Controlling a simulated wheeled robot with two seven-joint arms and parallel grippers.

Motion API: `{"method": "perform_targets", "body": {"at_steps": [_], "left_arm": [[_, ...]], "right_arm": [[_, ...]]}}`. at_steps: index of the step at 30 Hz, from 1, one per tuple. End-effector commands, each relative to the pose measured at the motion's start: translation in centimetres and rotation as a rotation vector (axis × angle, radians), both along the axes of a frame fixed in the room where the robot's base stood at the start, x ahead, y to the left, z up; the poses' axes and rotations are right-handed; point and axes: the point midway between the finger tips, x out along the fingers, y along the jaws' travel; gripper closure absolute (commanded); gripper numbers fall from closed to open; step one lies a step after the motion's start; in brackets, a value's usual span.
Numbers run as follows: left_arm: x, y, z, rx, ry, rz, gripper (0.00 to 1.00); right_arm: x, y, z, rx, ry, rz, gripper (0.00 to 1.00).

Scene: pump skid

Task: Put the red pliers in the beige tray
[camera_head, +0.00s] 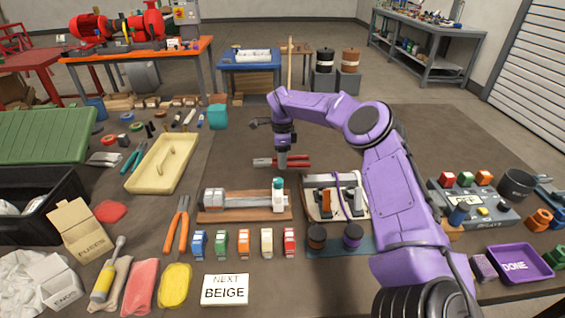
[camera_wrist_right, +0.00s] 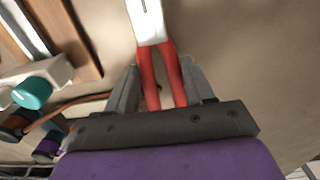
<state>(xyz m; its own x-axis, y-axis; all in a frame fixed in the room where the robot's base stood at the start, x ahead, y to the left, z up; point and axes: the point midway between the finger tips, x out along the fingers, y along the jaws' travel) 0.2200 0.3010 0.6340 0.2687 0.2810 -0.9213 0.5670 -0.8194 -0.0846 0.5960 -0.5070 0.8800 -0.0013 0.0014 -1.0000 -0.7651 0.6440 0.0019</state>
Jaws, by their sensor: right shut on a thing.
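My right gripper (camera_head: 282,160) is shut on the red pliers (camera_head: 299,162) and holds them above the brown table, behind the vise-like fixture. In the right wrist view the red handles (camera_wrist_right: 148,72) run between the grey fingers (camera_wrist_right: 158,80), and the pale metal head points away from the gripper. The beige tray (camera_head: 145,180) lies on the table to the left of the held pliers. A beige handle-shaped piece shows inside it. My left gripper is not in view.
The fixture (camera_head: 245,203) on its wooden board stands in front of the pliers. Orange-handled pliers (camera_head: 177,225) lie in front of the tray, and teal-handled pliers (camera_head: 133,158) lie at its left. A sign (camera_head: 225,290) reads "NEXT BEIGE". The table between tray and gripper looks mostly clear.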

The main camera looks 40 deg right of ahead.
Motion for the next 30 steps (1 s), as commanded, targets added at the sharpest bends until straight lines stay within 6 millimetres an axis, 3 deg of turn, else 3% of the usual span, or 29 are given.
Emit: {"method": "perform_targets", "body": {"at_steps": [7, 17, 18, 19, 20, 30], "left_arm": [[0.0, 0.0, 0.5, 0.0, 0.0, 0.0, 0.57], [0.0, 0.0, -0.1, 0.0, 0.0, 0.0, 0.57], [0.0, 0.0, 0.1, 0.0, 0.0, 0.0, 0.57], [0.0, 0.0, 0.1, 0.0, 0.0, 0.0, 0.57], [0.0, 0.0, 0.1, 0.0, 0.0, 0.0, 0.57], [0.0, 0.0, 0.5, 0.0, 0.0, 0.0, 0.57]], "right_arm": [[0.0, -0.5, -3.4, 0.0, 0.001, 0.0, 0.72], [0.1, -0.4, -4.0, 0.0, -0.001, 0.0, 0.72], [0.0, -0.4, -3.9, 0.0, 0.0, 0.0, 0.35], [0.0, -0.4, -3.9, 0.0, 0.0, 0.0, 0.25], [0.0, -0.4, -3.9, 0.0, 0.0, 0.0, 0.21], [0.1, -0.4, -3.2, -0.001, -0.001, 0.0, 0.21]]}}
